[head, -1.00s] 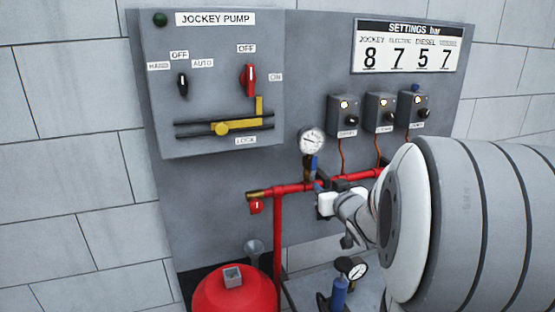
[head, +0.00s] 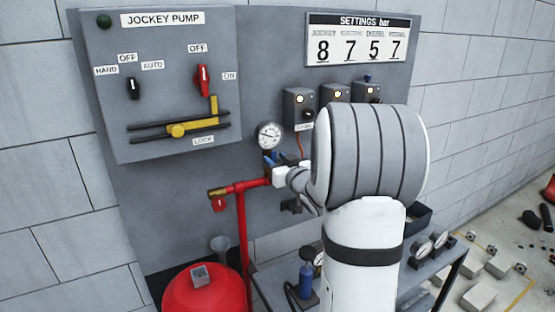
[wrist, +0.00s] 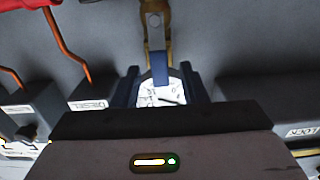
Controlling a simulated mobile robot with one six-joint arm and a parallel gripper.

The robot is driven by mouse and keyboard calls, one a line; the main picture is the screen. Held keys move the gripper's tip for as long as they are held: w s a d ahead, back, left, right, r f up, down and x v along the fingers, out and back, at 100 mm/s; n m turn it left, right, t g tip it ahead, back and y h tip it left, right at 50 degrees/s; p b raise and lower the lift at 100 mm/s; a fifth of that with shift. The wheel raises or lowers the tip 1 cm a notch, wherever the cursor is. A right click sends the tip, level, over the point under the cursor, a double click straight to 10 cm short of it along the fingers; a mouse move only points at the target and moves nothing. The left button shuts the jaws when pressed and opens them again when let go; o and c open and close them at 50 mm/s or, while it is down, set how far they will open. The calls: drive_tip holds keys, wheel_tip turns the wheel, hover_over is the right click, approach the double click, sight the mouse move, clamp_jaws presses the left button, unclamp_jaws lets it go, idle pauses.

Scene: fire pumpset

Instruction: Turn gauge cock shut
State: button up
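The round white pressure gauge (head: 269,135) stands above the red pipe on the grey panel; its face also shows in the wrist view (wrist: 160,95). The gauge cock has a brass body (wrist: 155,20) and a flat blue lever (wrist: 160,68). In the wrist view the lever lies in line with the body and in front of the gauge face. My gripper (wrist: 161,75) is open, with its dark blue fingers apart on either side of the lever. I cannot tell whether either finger touches it. In the head view my gripper (head: 281,160) is just below the gauge and partly hides the cock.
The red pipe (head: 240,187) runs below the cock. The jockey pump box (head: 160,85) is to the left. Small switch boxes (head: 299,105) are to the right, partly behind my arm. A red tank (head: 205,293) stands below. Gauges and a blue bottle (head: 306,280) sit on the bench.

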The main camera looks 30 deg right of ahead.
clamp_jaws()
idle(0.4)
